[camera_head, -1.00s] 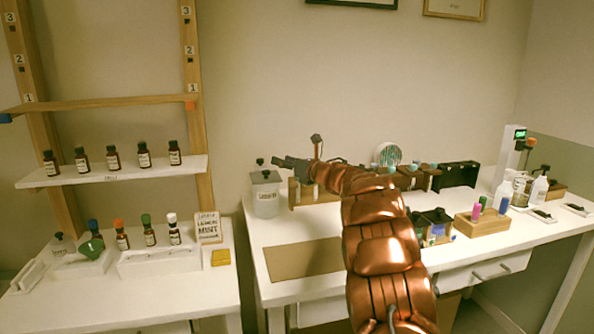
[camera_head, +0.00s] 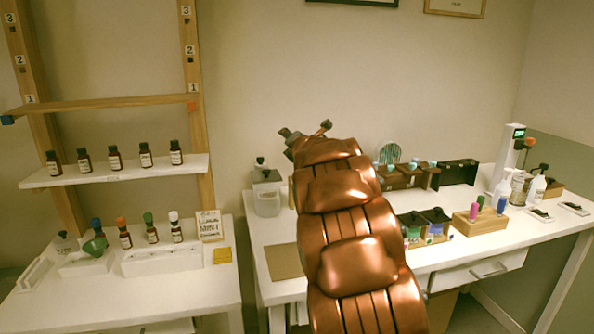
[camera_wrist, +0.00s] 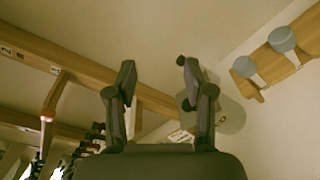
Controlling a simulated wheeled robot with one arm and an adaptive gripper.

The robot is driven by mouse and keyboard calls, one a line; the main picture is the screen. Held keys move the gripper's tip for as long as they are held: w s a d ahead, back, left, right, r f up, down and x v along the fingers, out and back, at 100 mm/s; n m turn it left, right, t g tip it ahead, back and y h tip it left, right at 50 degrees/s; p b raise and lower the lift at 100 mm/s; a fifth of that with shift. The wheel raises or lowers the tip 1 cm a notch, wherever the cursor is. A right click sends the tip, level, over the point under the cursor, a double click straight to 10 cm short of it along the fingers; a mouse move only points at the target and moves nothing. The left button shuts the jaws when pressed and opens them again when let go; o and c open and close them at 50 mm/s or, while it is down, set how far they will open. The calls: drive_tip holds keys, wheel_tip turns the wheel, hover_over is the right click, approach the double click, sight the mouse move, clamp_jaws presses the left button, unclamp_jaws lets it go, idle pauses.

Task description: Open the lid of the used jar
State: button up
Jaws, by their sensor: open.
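A clear jar (camera_head: 267,202) with a pale label, too small to read, stands at the back left corner of the right-hand table. Its grey lid (camera_head: 266,177) with a black knob is on. My gripper (camera_head: 291,134) is above and to the right of the jar in the head view, partly hidden by my copper arm. In the wrist view my gripper (camera_wrist: 158,76) is open, with nothing between its fingers. A grey rounded shape, which looks like the jar (camera_wrist: 228,115), shows behind the right finger, apart from it as far as I can tell.
A wooden rack with blue-grey stoppers (camera_wrist: 281,40) stands right of the jar. A brown mat (camera_head: 285,262) lies in front.

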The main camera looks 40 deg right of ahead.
drive_tip(key=s+a+f+m+g+h+p, duration=0.1)
drive_tip(key=s+a+f+m+g, duration=0.1)
drive_tip(key=s+m, duration=0.4)
drive_tip(key=s+a+f+m+g+p, duration=0.1)
drive_tip(key=s+a+f+m+g, duration=0.1)
drive_tip(key=s+a+m+g, duration=0.2)
drive_tip(key=s+a+m, duration=0.1)
drive_tip(key=s, duration=0.2)
drive_tip(key=shift+a+f+m+g+h, duration=0.2)
drive_tip(key=shift+a+m+g+h, duration=0.1)
drive_tip(key=shift+a+m+h, duration=0.1)
